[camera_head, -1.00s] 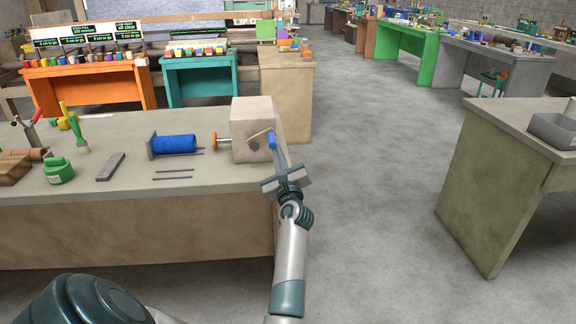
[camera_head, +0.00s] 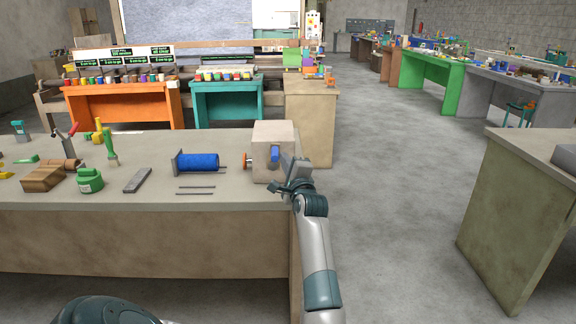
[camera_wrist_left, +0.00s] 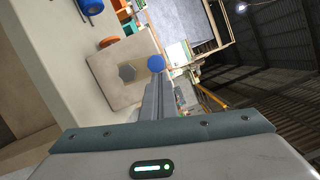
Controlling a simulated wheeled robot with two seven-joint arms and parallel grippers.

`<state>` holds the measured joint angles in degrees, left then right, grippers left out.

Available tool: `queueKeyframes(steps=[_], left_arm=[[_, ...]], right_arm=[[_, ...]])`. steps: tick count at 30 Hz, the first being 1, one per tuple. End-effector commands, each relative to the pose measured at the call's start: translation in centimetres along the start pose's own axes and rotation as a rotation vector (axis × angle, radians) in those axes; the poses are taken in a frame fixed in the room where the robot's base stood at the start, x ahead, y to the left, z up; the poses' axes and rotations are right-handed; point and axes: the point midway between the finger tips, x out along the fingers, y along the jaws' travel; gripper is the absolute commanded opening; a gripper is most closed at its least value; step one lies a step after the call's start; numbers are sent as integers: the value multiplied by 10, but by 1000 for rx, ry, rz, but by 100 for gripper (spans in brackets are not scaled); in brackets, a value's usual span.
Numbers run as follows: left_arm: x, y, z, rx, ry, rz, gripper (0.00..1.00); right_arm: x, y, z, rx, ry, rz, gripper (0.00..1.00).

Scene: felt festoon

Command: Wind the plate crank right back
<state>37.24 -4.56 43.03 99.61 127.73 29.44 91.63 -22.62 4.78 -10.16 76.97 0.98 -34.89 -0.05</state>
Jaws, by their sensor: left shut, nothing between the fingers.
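The beige crank box (camera_head: 262,133) stands at the right end of the near bench. The crank's blue handle (camera_head: 275,153) shows in front of its near face, towards the middle. In the left wrist view the handle (camera_wrist_left: 156,64) appears as a blue round end just past my fingertips, beside the box face (camera_wrist_left: 108,78) with its hexagonal hub (camera_wrist_left: 127,72). My left gripper (camera_head: 284,163) is shut and empty, close to the handle; I cannot tell whether they touch. The crank arm is mostly hidden. My right gripper is not in view.
An orange disc (camera_head: 247,158) on a shaft sticks out of the box's left side, facing a blue cylinder with a grey plate (camera_head: 182,162). Thin rods, a grey bar (camera_head: 138,180) and a green container (camera_head: 89,180) lie further left. Open floor (camera_head: 390,200) lies to the right.

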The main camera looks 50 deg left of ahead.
Motion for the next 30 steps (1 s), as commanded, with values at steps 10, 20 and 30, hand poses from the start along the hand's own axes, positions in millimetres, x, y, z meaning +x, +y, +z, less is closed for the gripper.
queueKeyframes(steps=[10, 20, 30], left_arm=[[1, -3, 4, -97, -1, 24, 0], [1, -3, 4, -100, -1, 25, 0], [0, -2, 1, -100, 0, 25, 0]], right_arm=[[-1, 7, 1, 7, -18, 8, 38], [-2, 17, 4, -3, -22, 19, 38], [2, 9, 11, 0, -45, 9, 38]])
